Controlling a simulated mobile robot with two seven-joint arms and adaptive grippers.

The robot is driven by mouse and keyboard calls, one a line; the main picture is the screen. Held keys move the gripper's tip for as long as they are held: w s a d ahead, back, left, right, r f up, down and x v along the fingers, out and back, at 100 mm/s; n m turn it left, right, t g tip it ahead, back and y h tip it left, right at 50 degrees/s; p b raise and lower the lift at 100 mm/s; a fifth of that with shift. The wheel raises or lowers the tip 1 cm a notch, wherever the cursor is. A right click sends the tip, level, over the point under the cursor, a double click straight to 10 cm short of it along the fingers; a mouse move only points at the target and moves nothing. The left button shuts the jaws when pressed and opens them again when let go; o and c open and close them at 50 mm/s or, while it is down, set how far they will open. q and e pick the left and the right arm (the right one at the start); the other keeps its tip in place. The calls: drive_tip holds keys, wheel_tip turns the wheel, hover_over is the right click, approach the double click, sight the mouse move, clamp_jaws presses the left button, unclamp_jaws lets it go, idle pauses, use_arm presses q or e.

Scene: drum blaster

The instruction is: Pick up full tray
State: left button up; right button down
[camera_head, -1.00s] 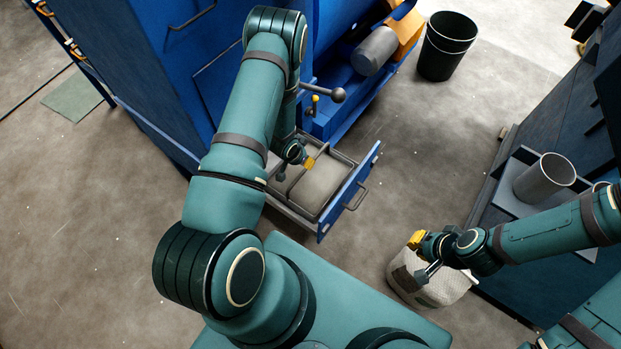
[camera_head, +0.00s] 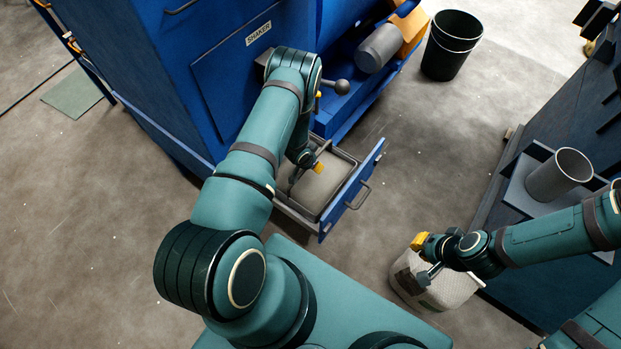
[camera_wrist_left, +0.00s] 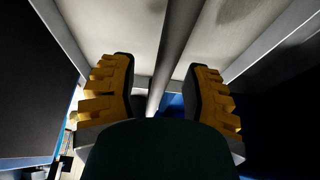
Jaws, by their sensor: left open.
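The full tray (camera_head: 322,192) sits in the pulled-out drawer (camera_head: 350,200) of the blue shaker. It is a shallow grey-rimmed box with pale, flat contents, and a bar handle runs across its middle. My left gripper (camera_head: 309,172) is over the tray and hides part of it and the handle. In the left wrist view the left gripper (camera_wrist_left: 160,88) is open, with its yellow-padded fingers on either side of the grey bar handle (camera_wrist_left: 180,35). Neither finger visibly touches the bar. My right gripper (camera_head: 424,258) is open over a pale sack, away from the tray.
The blue shaker (camera_head: 225,85) stands behind the drawer, with a ball-ended lever (camera_head: 342,87) above it. The pale sack (camera_head: 440,290) is on the floor. A black bin (camera_head: 450,45) and a grey metal cup (camera_head: 558,175) stand right. Floor right of the drawer is clear.

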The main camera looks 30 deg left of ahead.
use_arm(q)
clamp_jaws()
drive_tip(key=shift+w+r, duration=0.1)
